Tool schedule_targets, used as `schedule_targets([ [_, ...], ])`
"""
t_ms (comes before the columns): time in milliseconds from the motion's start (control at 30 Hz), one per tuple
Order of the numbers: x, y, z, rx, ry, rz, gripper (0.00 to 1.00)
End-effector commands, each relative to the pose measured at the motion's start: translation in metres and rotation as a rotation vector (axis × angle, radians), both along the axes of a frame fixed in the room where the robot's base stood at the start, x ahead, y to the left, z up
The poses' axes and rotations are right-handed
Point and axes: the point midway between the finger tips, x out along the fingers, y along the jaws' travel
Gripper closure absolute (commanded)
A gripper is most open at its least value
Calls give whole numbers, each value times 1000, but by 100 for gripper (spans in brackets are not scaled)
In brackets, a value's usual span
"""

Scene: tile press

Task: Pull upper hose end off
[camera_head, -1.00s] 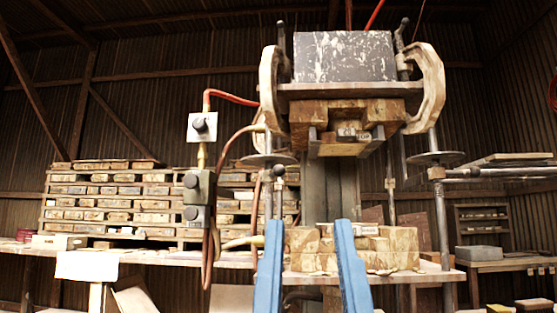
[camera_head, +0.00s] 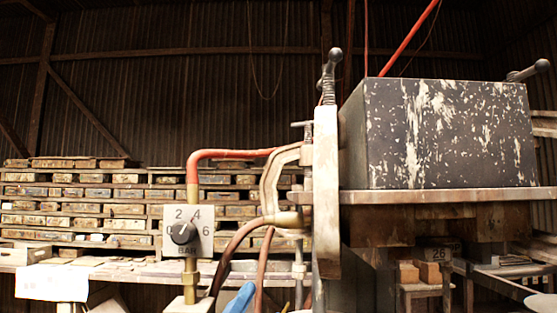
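The upper hose (camera_head: 232,246) is brown and curves up from the lower left. Its tan upper hose end (camera_head: 283,219) points right, towards the left side of the press's upper part, beside a pale clamp. I cannot tell exactly where it is seated, because the clamp and a pale upright plate cover that spot. Of my gripper, only one blue finger tip (camera_head: 240,299) shows at the bottom edge, below the hose end and apart from it. The other finger is not visible, so its opening cannot be judged.
The dark, paint-flecked press block (camera_head: 450,135) fills the right side above a metal plate (camera_head: 440,196). A pressure dial (camera_head: 186,232) with a red pipe (camera_head: 225,154) stands left of the hose. The pale clamp (camera_head: 272,185) is close by. Stacked tile racks (camera_head: 80,205) stand behind.

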Motion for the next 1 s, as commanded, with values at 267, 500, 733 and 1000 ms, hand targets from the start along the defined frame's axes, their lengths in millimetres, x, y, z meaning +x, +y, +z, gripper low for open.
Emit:
schedule_targets([
  [267, 12, 12, 69, 305, 116, -33, 55],
  [500, 12, 21, 104, 550, 178, -105, 55],
  [733, 8, 26, 117, 681, 197, -157, 55],
  [1000, 25, 18, 113, 704, 200, -174, 55],
])
